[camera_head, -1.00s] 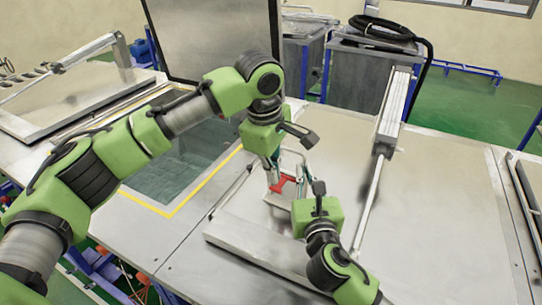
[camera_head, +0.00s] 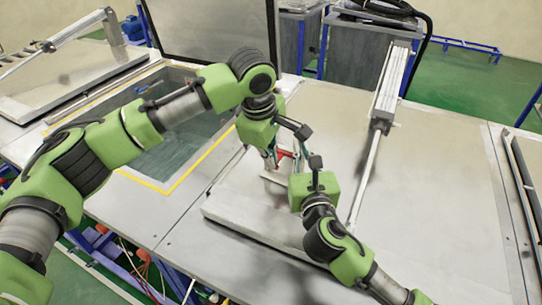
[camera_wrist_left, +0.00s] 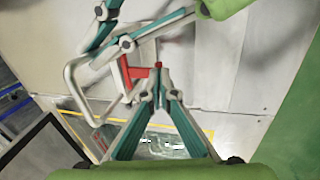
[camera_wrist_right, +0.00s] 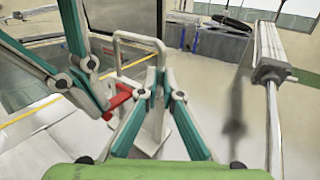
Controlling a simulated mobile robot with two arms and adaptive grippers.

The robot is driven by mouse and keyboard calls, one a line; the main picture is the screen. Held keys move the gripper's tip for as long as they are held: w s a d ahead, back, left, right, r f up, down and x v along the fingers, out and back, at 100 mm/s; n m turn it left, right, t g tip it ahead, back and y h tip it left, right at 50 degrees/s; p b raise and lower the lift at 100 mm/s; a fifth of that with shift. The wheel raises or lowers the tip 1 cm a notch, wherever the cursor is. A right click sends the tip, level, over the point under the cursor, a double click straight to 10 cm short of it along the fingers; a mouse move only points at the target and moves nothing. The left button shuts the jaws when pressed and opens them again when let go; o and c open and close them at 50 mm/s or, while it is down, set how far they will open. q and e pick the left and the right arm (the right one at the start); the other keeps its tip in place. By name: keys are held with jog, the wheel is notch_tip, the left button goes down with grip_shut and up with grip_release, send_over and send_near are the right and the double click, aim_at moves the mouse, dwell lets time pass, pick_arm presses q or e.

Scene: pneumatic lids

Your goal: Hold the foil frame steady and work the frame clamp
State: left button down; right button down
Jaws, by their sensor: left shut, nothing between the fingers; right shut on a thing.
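The red clamp lever (camera_wrist_left: 138,72) sits on a pale bracket with a looped metal handle (camera_wrist_right: 140,38), over the flat grey slab (camera_head: 235,228). I take this slab as the foil frame. My left gripper (camera_head: 271,166) is shut and empty, its tips beside the end of the red lever in the left wrist view (camera_wrist_left: 158,72); I cannot tell whether they touch it. My right gripper (camera_head: 301,150) reaches up from the lower right and is shut, apparently on one leg of the looped handle; its tips meet there in the right wrist view (camera_wrist_right: 158,86).
A pneumatic cylinder with a rod (camera_head: 392,85) slopes across the table to the right of my grippers. A sunken tank with a yellow border (camera_head: 150,183) lies left. Grey bins stand behind. The table right of the rod is clear.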

pick_arm(q)
jog(key=shift+f, duration=0.1)
jog(key=shift+s+d+f+t+h, duration=0.2)
jog(key=shift+f+t+h, duration=0.3)
jog(key=shift+t, duration=0.25)
jog(key=shift+s+d+f+t+h, duration=0.15)
jog(key=shift+f+t+h, duration=0.35)
jog(key=shift+t, duration=0.3)
jog(key=shift+s+d+f+t+h, duration=0.1)
jog(key=shift+s+f+t+h, duration=0.1)
jog(key=shift+f+t+h, duration=0.4)
jog(key=shift+w+a+t, duration=0.1)
jog(key=shift+a+t, duration=0.15)
jog(key=shift+t, duration=0.5)
jog(key=shift+a+t, duration=0.3)
jog(key=shift+w+d+f+t, duration=0.1)
jog(key=shift+f+t, duration=0.2)
jog(key=shift+f, duration=0.45)
jog(key=shift+w+f+t+h, duration=0.1)
jog(key=shift+f+t+h, duration=0.3)
jog(key=shift+t, duration=0.2)
jog(key=shift+w+t, duration=0.15)
jog(key=shift+t, duration=0.15)
jog(key=shift+r, duration=0.15)
